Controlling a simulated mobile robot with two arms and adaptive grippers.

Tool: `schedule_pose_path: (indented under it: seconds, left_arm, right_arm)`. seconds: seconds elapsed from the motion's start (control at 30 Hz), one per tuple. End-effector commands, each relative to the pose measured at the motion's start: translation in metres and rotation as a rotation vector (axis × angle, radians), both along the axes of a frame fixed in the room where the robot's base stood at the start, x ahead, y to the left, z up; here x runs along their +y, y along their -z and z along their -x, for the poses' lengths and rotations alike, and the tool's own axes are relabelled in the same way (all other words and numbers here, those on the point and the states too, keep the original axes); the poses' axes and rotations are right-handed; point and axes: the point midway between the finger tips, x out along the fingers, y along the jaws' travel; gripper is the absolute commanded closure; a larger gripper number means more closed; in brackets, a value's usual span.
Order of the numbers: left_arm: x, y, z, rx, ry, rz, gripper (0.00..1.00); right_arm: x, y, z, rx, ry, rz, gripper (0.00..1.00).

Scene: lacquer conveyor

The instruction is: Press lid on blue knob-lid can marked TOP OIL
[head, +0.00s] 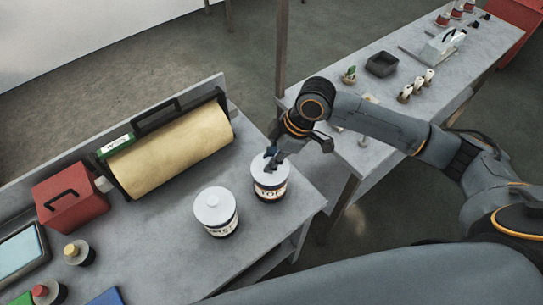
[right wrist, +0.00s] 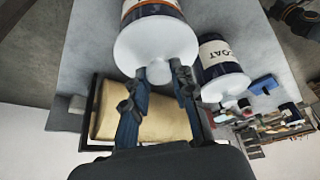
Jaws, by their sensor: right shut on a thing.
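A dark can (head: 270,186) with a pale label, an orange band and a white knob lid stands near the table's right corner. Its label reads something like TOP, partly unclear. My right gripper (head: 271,160) comes down on this can from above. In the right wrist view its fingers (right wrist: 158,84) are shut on the lid's knob, and the white lid (right wrist: 155,45) sits on the can (right wrist: 152,8). I cannot tell whether the lid is fully seated. My left gripper is not in view.
A second dark can (head: 216,213) with a white knob lid stands close by; its label reads COAT in the right wrist view (right wrist: 215,52). A long bench (head: 385,105) lies behind.

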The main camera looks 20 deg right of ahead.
Motion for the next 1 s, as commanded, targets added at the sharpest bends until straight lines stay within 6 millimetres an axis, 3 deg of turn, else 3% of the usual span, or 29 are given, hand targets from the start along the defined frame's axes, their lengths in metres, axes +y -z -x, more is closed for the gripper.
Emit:
schedule_pose_path:
  seconds: [0.23,0.27,0.37,0.6,0.7,1.0]
  left_arm:
    - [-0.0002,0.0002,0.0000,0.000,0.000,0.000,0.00]
    - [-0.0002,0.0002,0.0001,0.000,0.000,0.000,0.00]
    - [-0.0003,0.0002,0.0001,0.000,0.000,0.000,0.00]
    - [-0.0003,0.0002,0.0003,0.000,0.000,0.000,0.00]
    - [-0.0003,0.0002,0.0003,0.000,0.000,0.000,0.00]
    - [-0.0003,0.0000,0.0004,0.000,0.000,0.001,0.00]
  right_arm:
    - [0.0001,0.0002,0.0002,0.001,0.000,0.000,0.96]
    - [0.0001,0.0002,0.0002,0.001,0.000,0.000,0.68]
    - [0.0002,0.0002,0.0003,0.001,0.000,0.000,0.48]
    - [0.0001,0.0002,0.0003,0.001,0.000,0.000,0.46]
    - [0.0001,0.0002,0.0003,0.001,0.000,0.000,0.26]
    - [0.0000,0.0000,0.0002,0.001,0.000,0.000,0.25]
